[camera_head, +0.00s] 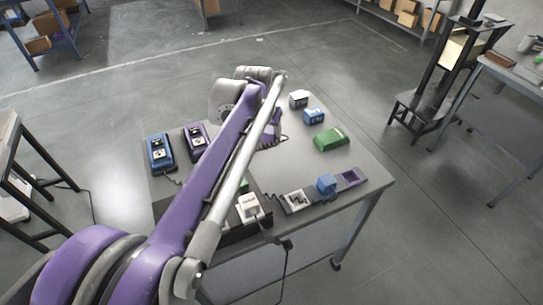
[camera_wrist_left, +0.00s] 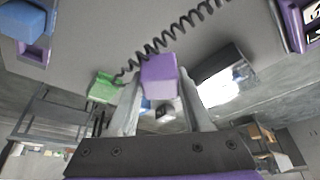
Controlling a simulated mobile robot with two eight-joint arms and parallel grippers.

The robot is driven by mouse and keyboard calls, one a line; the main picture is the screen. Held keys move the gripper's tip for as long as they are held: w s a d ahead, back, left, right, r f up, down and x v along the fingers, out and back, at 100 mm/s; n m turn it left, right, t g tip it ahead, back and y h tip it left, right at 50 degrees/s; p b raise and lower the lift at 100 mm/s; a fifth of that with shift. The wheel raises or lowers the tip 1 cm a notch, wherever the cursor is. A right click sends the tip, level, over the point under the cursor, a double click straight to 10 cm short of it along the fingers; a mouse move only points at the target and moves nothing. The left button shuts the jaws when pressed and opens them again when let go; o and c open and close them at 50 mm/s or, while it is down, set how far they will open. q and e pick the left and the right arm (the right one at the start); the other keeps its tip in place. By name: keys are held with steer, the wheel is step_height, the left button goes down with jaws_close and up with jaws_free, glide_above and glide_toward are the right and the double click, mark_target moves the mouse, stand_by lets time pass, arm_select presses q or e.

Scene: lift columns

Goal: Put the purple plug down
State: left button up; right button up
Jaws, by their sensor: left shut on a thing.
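The purple plug (camera_wrist_left: 158,80) is between the two grey fingers of my left gripper (camera_wrist_left: 160,88) in the left wrist view, and the gripper is shut on it. A black coiled cord (camera_wrist_left: 165,40) runs by the plug. In the head view my purple arm hides most of the gripper; a purple part (camera_head: 271,129) and some coiled cord show just right of the arm, over the table. Whether the plug touches the tabletop cannot be told. A purple socket (camera_head: 352,178) lies at the table's right edge. My right gripper is not in view.
The grey table (camera_head: 370,155) also bears a green block (camera_head: 332,139), a small blue block (camera_head: 313,116), a white block (camera_head: 299,98), a blue block (camera_head: 326,185) and a white socket (camera_head: 295,202). A blue box (camera_head: 160,152) and a purple box (camera_head: 197,139) stand at left.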

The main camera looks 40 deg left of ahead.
arm_select(q)
step_height(320, 180, down, 8)
steer(key=shift+r+b, duration=0.2)
steer(key=shift+b, duration=0.45)
steer(key=shift+f, duration=0.15)
steer(key=o, duration=1.2)
steer(key=shift+o, duration=0.2)
steer(key=p+v, duration=0.2)
steer(key=v, duration=1)
steer(key=shift+d, duration=0.1)
